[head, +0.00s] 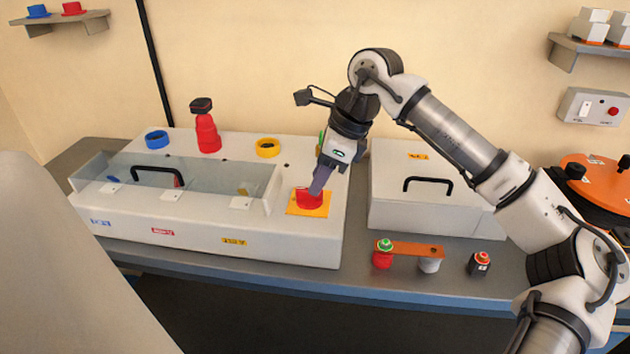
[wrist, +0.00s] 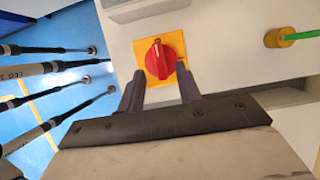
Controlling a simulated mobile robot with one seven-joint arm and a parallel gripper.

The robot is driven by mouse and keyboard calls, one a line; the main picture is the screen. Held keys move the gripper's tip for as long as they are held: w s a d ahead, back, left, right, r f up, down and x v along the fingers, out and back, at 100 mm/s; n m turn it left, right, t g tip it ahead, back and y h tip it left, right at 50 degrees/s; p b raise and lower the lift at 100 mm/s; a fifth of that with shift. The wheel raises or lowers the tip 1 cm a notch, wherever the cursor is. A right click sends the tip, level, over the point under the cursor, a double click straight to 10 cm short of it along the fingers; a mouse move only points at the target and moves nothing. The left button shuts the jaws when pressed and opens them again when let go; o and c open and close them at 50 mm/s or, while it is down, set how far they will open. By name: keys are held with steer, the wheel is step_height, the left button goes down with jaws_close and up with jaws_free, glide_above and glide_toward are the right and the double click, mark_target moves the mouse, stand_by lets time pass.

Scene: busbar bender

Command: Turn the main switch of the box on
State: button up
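The main switch is a red rotary knob (head: 309,198) on a yellow plate (head: 294,209), at the right end of the white box (head: 300,247). In the wrist view the red knob (wrist: 161,61) has its ridge roughly upright in the picture, with a pale mark at its top. My gripper (head: 314,190) points down at the knob in the head view. In the wrist view my gripper (wrist: 160,72) has its two dark fingers apart, one toward each side of the knob's lower part. I cannot tell whether they touch it.
A clear-lidded compartment with a black handle (head: 158,170) is left of the switch. A red part (head: 207,132) and blue (head: 156,139) and yellow rings (head: 267,148) stand behind it. A second white box (head: 400,205) is to the right. An orange bar (head: 412,249) lies in front.

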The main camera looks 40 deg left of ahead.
steer(key=shift+x, duration=1.35)
steer(key=shift+c, duration=0.4)
jaws_close()
